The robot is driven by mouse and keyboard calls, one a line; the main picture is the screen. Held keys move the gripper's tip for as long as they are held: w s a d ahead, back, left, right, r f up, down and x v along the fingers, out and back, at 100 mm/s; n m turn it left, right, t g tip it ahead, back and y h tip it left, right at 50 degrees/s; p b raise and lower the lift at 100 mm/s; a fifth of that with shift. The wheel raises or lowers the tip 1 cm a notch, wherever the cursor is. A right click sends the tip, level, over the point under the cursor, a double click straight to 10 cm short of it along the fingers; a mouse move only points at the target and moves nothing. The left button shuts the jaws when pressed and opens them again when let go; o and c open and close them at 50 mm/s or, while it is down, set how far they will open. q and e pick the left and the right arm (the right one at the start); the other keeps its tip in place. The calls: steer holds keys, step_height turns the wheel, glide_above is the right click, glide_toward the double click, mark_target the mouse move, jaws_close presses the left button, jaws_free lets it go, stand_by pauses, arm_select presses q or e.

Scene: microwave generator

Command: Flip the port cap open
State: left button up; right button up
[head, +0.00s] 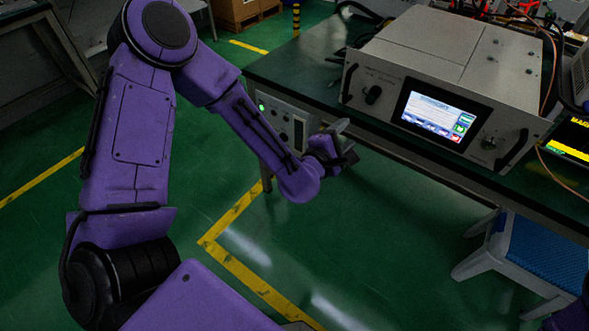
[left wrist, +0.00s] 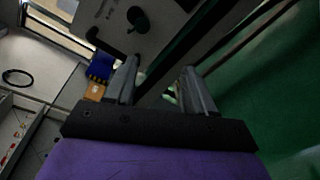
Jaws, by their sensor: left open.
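The microwave generator (head: 440,75) is a grey box on the dark green table. I cannot make out a port cap in either view. My left gripper (head: 345,142) is at the table's front edge, below and left of the generator, apart from its front. In the left wrist view, its two fingers (left wrist: 160,80) are spread with nothing between them. The generator's knob (left wrist: 138,20) shows beyond them.
A pale control box (head: 285,122) with a green light hangs under the table's front edge, close behind my left forearm. A blue-topped stool (head: 545,255) stands at the lower right. Cables lie behind the generator.

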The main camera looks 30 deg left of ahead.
arm_select(q)
steer(key=s+a+f+m+g+p, duration=0.1)
steer(key=s+f+m+g, duration=0.3)
steer(key=s+f, duration=0.4)
steer(key=s+a+f+m+g+y+p, duration=0.1)
steer(key=s+f+m+g, duration=0.3)
steer(key=s+f, duration=0.4)
step_height(320, 180, down, 3)
steer(key=shift+a+f+m, duration=0.15)
steer(key=shift+a+m, duration=0.55)
steer(key=shift+a, duration=0.05)
